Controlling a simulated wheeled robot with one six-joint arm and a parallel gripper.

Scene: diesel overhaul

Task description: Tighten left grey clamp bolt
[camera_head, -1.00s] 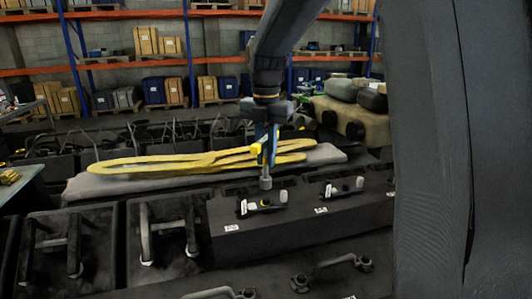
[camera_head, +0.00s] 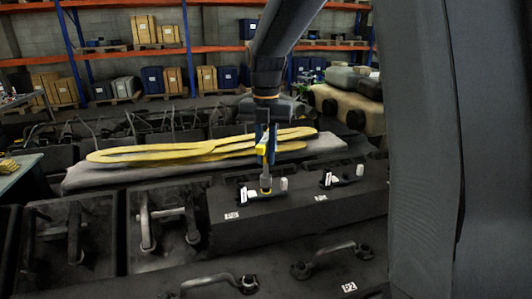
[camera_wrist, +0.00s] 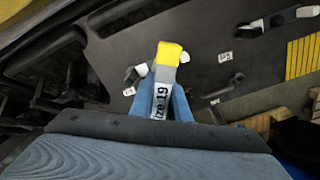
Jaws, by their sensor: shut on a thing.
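My gripper (camera_head: 266,135) is shut on a socket tool (camera_head: 262,150) with a yellow block and a grey socket. In the wrist view the tool (camera_wrist: 163,85) stands between the blue fingers and its label ends in "19". The tool hangs upright, its socket end down at the left clamp (camera_head: 253,194) on the dark block. The socket hides the bolt, so I cannot tell whether it is seated. The left clamp has a white tag on its left and a pale end piece on its right. A similar right clamp (camera_head: 342,179) sits farther right.
The dark engine block (camera_head: 300,207) carries both clamps. Curved handles (camera_head: 335,257) stand in front, with bare bar frames to the left. A grey slab with yellow loops (camera_head: 170,152) lies close behind the tool. Shelves with boxes stand at the back.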

